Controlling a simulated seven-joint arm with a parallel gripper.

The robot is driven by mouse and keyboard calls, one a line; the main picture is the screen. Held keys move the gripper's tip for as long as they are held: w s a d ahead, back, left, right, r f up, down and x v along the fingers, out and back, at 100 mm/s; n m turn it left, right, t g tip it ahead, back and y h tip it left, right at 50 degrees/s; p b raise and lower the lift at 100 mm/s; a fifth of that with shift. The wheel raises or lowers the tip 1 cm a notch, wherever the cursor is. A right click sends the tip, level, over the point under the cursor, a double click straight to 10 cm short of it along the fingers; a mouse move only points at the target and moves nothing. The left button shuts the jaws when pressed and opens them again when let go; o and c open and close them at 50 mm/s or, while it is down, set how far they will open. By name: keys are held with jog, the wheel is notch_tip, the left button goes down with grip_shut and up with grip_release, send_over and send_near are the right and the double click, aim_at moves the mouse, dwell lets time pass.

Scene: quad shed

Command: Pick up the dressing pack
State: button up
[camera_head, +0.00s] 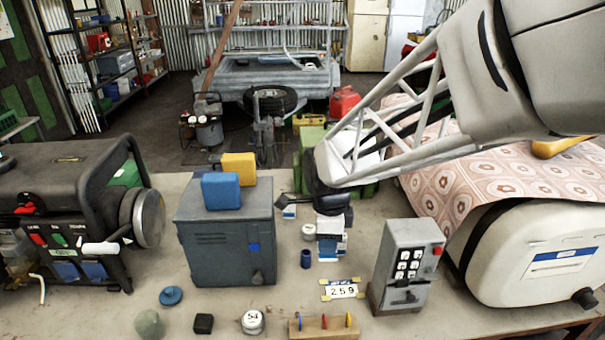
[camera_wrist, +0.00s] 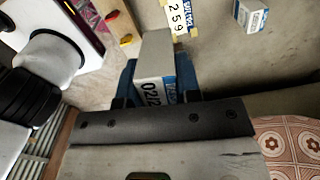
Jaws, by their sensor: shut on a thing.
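The dressing pack appears to be the small white box with blue print (camera_head: 330,226) under my gripper (camera_head: 332,209) in the head view. In the wrist view the pack (camera_wrist: 153,88) sits between the two blue fingers of my gripper (camera_wrist: 158,97), with black digits on its near face. My gripper is shut on it.
A grey cabinet (camera_head: 225,240) with blue and yellow blocks stands left.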

jog(key=shift+r, duration=0.7)
jog(key=shift+r, duration=0.1)
notch_tip(320, 180, up, 27)
jog(key=w+a+r, duration=0.1)
jog(key=w+a, duration=0.3)
jog(key=a, duration=0.5)
jog(key=w+a, duration=0.3)
jog(key=a, duration=0.6)
jog(key=w+a+r, duration=0.1)
jog(key=w+a, duration=0.3)
jog(key=a, duration=0.5)
jog(key=s+a+f+n+y, duration=0.1)
jog(key=a, duration=1.2)
jog(key=s+a+f, duration=0.1)
jog(key=a+f, duration=0.1)
jog(key=a, duration=1.1)
jog(key=shift+a+f, duration=0.1)
jog(key=shift+f, duration=2.2)
jog(key=shift+w+a, duration=0.1)
jog(key=shift+w, duration=0.05)
